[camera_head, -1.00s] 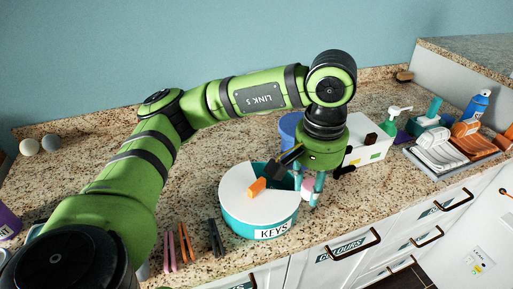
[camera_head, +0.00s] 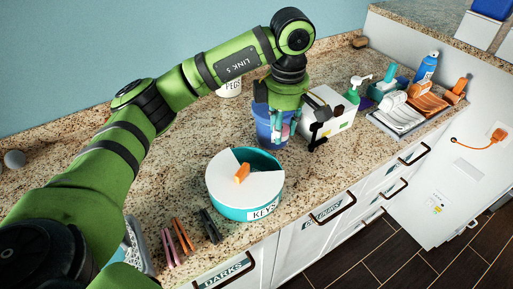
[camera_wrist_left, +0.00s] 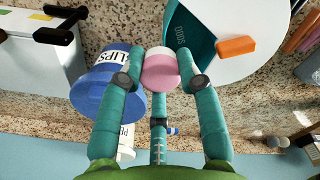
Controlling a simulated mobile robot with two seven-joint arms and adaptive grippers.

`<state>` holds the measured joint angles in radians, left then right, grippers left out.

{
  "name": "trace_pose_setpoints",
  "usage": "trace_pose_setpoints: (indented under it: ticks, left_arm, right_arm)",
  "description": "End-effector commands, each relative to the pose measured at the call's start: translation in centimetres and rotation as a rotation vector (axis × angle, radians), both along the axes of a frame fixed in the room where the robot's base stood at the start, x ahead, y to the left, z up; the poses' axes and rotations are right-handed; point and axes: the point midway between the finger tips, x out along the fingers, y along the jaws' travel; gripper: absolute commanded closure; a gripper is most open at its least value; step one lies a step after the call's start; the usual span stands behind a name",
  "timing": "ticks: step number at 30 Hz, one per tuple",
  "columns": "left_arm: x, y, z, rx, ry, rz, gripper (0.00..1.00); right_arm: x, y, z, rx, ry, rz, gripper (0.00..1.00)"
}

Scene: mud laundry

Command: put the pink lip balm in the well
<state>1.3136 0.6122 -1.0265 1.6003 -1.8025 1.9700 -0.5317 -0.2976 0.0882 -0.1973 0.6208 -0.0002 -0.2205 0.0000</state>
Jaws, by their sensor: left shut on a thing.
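The pink lip balm (camera_wrist_left: 160,74), a short pink cylinder with a pale top, is between the fingers of my left gripper (camera_wrist_left: 160,78). In the head view the left gripper (camera_head: 283,130) holds it beside the blue pot (camera_head: 262,122), partly hidden by the fingers. The round teal container marked KEYS (camera_head: 240,208) stands nearer the front, with a white top and an open wedge-shaped well (camera_head: 262,158) at its back. The well's teal wall also shows in the wrist view (camera_wrist_left: 188,38). The gripper is apart from the well, behind and right of it. My right gripper is out of view.
An orange piece (camera_head: 242,173) lies on the white top. A white box (camera_head: 334,118) with black clips stands right of the gripper. Pegs (camera_head: 180,237) and a dark clip (camera_head: 210,225) lie front left. A tray (camera_head: 408,122) stands at right.

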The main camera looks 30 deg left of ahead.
Motion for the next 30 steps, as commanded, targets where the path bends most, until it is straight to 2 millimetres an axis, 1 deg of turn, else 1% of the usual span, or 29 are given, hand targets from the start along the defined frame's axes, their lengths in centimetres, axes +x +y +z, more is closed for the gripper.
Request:
trace_pose_setpoints:
  ticks: [1, 3, 6, 9, 13, 18, 21, 30]
  left_arm:
    - [-0.8, 1.3, -0.4, 0.003, 0.005, 0.001, 0.85]
    - [-1.4, 2.5, -1.3, 0.002, 0.003, 0.002, 0.85]
    - [-2.2, 3.9, -2.3, 0.002, 0.002, 0.000, 0.85]
    - [-2.6, 4.6, -3.0, 0.000, 0.000, -0.002, 0.85]
    - [-2.8, 4.9, -3.7, 0.001, 0.001, -0.003, 0.85]
    - [-2.9, 4.9, -6.1, 0.000, 0.004, -0.004, 0.85]
    - [-2.8, 4.9, -7.0, 0.000, 0.001, -0.003, 0.85]
    - [-2.7, 4.9, -7.5, 0.000, -0.001, -0.004, 0.85]
  right_arm:
    - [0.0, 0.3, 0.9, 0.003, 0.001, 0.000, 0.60]
    - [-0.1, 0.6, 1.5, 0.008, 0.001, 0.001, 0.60]
    - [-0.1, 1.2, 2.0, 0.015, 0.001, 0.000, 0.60]
    - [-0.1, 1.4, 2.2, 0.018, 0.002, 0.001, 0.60]
    - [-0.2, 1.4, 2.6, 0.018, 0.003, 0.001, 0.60]
    - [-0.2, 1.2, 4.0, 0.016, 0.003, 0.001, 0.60]
    - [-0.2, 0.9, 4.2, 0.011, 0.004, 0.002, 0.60]
    - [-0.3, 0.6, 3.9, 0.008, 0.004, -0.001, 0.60]
